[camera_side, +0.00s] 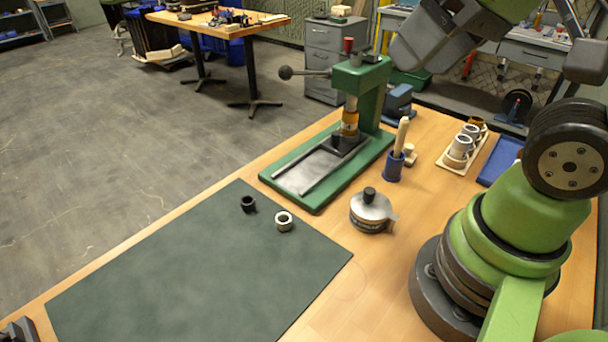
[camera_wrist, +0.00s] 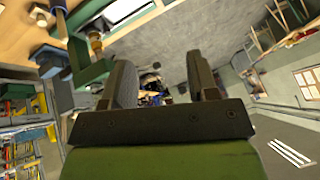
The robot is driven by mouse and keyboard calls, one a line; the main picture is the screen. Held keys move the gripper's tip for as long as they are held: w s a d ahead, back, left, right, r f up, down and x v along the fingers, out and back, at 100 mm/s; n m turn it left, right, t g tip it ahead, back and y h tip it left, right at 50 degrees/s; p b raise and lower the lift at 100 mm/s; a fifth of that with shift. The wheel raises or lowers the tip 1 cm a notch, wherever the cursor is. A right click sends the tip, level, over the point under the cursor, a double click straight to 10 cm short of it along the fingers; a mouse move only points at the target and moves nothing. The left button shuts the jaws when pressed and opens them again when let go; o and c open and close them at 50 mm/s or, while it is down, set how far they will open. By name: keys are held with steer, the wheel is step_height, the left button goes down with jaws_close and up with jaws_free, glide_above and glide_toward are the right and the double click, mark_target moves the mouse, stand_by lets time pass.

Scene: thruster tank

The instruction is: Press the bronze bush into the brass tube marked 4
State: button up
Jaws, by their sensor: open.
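A green arbor press (camera_side: 376,82) stands on the bench. A brass-coloured cylinder (camera_side: 350,122) sits upright in line with its ram, above a dark block (camera_side: 344,142) on the press bed. I cannot tell whether it is a tube, a bush or both, and no mark 4 is readable. A pale rack (camera_side: 452,163) holds several ring-ended pieces (camera_side: 461,146); its far piece (camera_side: 477,123) looks brownish. My gripper (camera_wrist: 158,72) is open and empty in the wrist view, raised off the bench, with both fingers apart. Its fingertips are not clear in the side view.
A dark ring (camera_side: 248,204) and a pale ring (camera_side: 284,222) stand on the green mat (camera_side: 180,275). A round metal tin (camera_side: 371,211), a blue holder (camera_side: 393,167) with a wooden-handled tool and a blue tray (camera_side: 499,160) stand nearby. The press lever (camera_side: 304,73) sticks out left.

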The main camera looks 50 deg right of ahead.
steer(key=shift+s+a+m+t, duration=0.15)
steer(key=shift+s+m+t, duration=0.1)
steer(key=shift+m+t, duration=0.2)
steer(key=shift+c, duration=0.9)
steer(key=shift+r, duration=0.1)
steer(key=c, duration=0.4)
steer(key=shift+m, duration=0.25)
steer(key=c, duration=0.3)
steer(key=shift+w+r, duration=0.2)
steer(key=shift+r, duration=0.1)
jaws_close()
steer(key=w+d+r+n+g, duration=0.2)
steer(key=w+d+r, duration=0.15)
steer(key=w, duration=0.55)
steer(key=w+d+r+n+g, duration=0.1)
steer(key=w+d+r+g, duration=0.2)
steer(key=w, duration=0.5)
steer(key=n+y, duration=0.1)
steer(key=y, duration=0.1)
glide_above(310, 74)
steer(key=s+a, duration=0.2)
steer(key=s, duration=0.1)
steer(key=f, duration=0.2)
steer(key=shift+h, duration=0.3)
steer(key=x, duration=1.3)
steer(key=shift+w+f, duration=0.15)
steer(key=shift+w, duration=0.05)
